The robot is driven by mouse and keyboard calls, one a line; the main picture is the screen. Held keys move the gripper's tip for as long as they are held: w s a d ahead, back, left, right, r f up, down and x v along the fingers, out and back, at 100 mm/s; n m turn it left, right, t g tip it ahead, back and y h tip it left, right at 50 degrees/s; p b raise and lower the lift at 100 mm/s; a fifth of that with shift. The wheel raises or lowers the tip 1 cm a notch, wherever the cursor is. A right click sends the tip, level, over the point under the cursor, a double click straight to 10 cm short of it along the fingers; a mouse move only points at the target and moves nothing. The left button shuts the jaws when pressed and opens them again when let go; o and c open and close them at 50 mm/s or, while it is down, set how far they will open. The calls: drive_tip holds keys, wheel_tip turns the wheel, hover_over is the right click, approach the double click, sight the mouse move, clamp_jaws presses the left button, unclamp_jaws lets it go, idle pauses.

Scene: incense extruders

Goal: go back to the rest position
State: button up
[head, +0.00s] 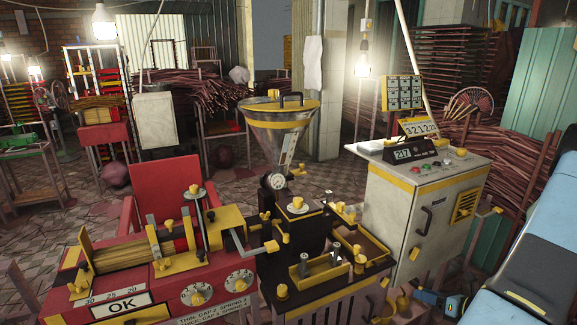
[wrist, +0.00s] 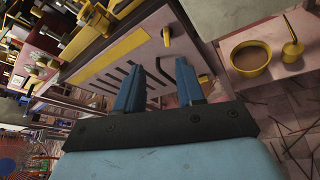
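My gripper (wrist: 158,80) shows in the wrist view with its two blue fingers apart and nothing between them. Behind the fingers in that view is a pale cabinet side with dark slots and a yellow strip (wrist: 110,58). The fingers look apart from it, though the distance is hard to judge. In the head view, my light blue arm fills the lower right edge.
A pale cabinet (head: 418,205) with a scale display (head: 408,152) stands left of my arm. A red and yellow extruder (head: 150,260) with a steel hopper (head: 279,130) fills the front. In the wrist view, a yellow bowl (wrist: 250,60) sits on a pinkish surface at right.

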drive_tip(key=a+r+n+g+y, duration=0.1)
drive_tip(key=a+r+n+g, duration=0.4)
drive_tip(key=a+r+n, duration=0.55)
drive_tip(key=a+r+n+g, duration=0.4)
drive_tip(key=a+r+n, duration=0.35)
drive_tip(key=r, duration=0.65)
drive_tip(key=s+a+r+n+t+h, duration=0.1)
drive_tip(key=s+a+r+n+h, duration=0.2)
drive_tip(key=s+r+n, duration=0.4)
drive_tip(key=s+a+r+n+t+h, duration=0.2)
drive_tip(key=s+r+n+h, duration=0.3)
drive_tip(key=r, duration=0.8)
drive_tip(key=shift+s+a+n+h, duration=0.4)
drive_tip(key=shift+s+a+n, duration=0.45)
drive_tip(key=shift+s+n, duration=1.15)
drive_tip(key=shift+o, duration=0.4)
drive_tip(key=shift+w+n, duration=0.4)
drive_tip(key=shift+w, duration=0.05)
drive_tip(key=shift+s, duration=0.1)
